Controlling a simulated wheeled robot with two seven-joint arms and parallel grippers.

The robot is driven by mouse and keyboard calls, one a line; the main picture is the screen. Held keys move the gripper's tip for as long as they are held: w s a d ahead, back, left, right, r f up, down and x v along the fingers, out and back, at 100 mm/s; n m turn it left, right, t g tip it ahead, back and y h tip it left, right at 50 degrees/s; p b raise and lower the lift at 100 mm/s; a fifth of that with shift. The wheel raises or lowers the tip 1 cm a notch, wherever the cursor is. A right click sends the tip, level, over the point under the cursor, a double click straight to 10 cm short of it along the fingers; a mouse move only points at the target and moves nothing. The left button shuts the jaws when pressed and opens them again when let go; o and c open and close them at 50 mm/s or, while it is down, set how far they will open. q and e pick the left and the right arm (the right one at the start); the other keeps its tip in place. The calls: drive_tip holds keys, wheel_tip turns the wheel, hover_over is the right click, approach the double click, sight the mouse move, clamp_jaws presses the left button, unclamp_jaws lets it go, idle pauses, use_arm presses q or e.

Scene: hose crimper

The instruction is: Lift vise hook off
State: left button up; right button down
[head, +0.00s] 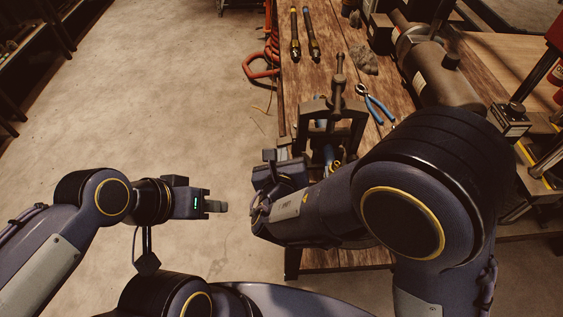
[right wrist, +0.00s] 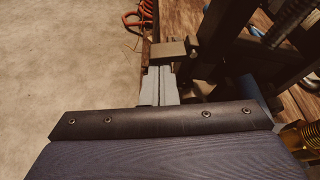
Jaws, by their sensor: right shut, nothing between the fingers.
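The dark metal vise (head: 338,108) stands at the left edge of the wooden bench, with an upright screw at its top. In the right wrist view, a dark brown angular piece (right wrist: 172,51), which looks like the hook, lies just past my fingertips. I cannot tell whether they touch it. My right gripper (right wrist: 158,84) is shut and empty, beside the vise's near left side. In the head view my right arm partly hides the vise's lower part. My left gripper (head: 216,206) is over open floor, away from the bench; its finger gap is not clear.
Blue-handled pliers (head: 374,104), a grey lump (head: 363,60) and two dark tools (head: 303,34) lie on the bench (head: 320,75). A large cylindrical machine (head: 440,75) stands right of the vise. A red hose (head: 262,66) hangs at the bench's left edge. The floor left is clear.

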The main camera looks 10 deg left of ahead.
sight(279, 145)
drive_tip(key=shift+w+a+f, duration=0.1)
drive_tip(key=shift+w+f, duration=0.05)
drive_tip(key=shift+w, duration=0.25)
drive_tip(key=shift+s+a+r+m+g+y+b, duration=0.15)
drive_tip(key=shift+r+m+y+b, duration=0.8)
drive_tip(key=shift+b, duration=2.1)
drive_tip(key=shift+w+a+r+m+g+y+b, duration=0.15)
drive_tip(key=shift+m+y+b, duration=0.3)
drive_tip(key=shift+m+b, duration=1.9)
drive_tip(key=shift+s+a+r+m+g+y+b, duration=0.15)
drive_tip(key=shift+r+m+y+b, duration=0.45)
drive_tip(key=shift+b, duration=3.2)
drive_tip(key=shift+f, duration=0.1)
